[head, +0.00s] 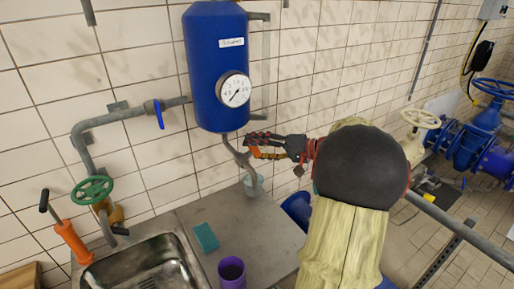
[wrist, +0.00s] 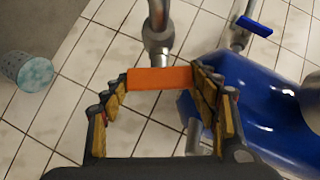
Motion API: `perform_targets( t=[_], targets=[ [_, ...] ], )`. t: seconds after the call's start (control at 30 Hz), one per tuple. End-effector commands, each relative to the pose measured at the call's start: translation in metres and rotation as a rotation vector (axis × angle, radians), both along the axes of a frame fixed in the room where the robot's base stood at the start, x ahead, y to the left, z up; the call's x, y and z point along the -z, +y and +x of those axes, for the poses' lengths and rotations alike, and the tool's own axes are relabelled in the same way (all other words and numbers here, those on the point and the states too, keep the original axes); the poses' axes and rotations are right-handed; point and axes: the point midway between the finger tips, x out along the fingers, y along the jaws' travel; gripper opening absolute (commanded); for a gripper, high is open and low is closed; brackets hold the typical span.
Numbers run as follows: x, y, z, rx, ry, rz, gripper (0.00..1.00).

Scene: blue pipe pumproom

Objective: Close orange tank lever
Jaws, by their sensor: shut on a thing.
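The orange lever (head: 255,152) is on the grey pipe under the blue tank (head: 216,70), and my gripper (head: 252,143) is around it. In the wrist view the orange lever (wrist: 160,78) lies crosswise between the two fingers of my gripper (wrist: 160,74), with a fingertip at each end. My gripper is shut on it. The lever sits beside the grey pipe (wrist: 158,30). The fingers partly hide the lever in the head view. The tank (wrist: 265,100) fills the right of the wrist view.
A light translucent cup (head: 253,185) stands below the pipe on the grey counter (head: 270,225). A teal sponge (head: 205,237) and a purple cup (head: 231,271) are on the counter. A blue lever (head: 159,114) is on the left pipe. A metal sink (head: 150,265) is at lower left.

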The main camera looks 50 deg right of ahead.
Motion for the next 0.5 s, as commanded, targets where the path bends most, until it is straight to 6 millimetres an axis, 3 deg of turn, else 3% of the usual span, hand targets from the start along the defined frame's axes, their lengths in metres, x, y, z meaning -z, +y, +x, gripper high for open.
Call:
perform_targets(
  t=[0.27, 0.3, 0.5],
  targets=[
    [0.0006, 0.0001, -0.0001, 0.010, 0.019, 0.007, 0.34],
    [0.0006, 0.0001, -0.0001, 0.010, 0.019, 0.007, 0.61],
    [0.0005, 0.0001, -0.0001, 0.010, 0.017, 0.006, 0.73]
  ],
)
